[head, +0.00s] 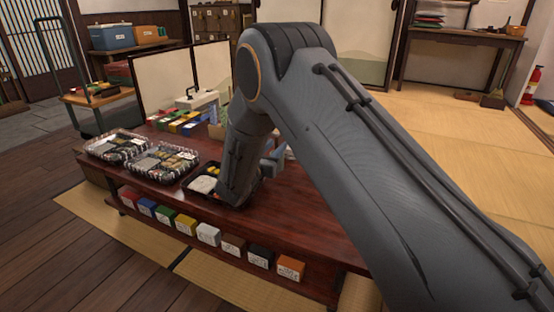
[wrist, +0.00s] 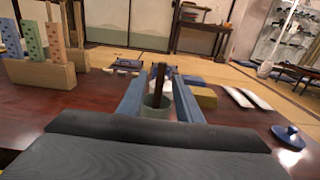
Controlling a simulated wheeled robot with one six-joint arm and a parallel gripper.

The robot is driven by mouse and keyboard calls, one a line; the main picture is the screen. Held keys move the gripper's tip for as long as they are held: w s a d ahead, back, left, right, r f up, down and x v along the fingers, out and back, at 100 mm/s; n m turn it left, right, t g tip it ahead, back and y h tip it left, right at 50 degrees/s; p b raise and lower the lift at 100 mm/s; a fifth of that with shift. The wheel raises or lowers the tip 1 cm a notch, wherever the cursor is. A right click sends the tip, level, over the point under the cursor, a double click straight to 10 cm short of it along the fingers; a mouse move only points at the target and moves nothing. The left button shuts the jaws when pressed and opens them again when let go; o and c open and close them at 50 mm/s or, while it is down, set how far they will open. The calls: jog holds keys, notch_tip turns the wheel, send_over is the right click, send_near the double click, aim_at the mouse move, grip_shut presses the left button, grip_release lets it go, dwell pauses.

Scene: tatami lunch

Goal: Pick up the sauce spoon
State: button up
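In the wrist view, a dark brown upright handle (wrist: 160,79), which looks like the sauce spoon, stands in a small grey-green cup (wrist: 155,107). The spoon's lower end is hidden in the cup. My gripper (wrist: 158,92) is open, its two blue fingers spread to the left and right of the handle, with gaps showing on both sides. I cannot tell how far ahead of the fingertips the handle is. In the head view, my arm hides the spoon and cup and most of the gripper.
The dark red table (head: 300,220) holds clear-lidded lunch trays (head: 162,160) at left. In the wrist view, a wooden block with coloured slats (wrist: 45,72) stands left. A yellowish block (wrist: 204,97), white oblong dishes (wrist: 250,97) and a blue lid (wrist: 288,133) lie right.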

jog(key=shift+x, duration=0.9)
grip_shut()
jog(key=shift+r, duration=0.1)
notch_tip(320, 180, up, 10)
jog(key=p, duration=0.4)
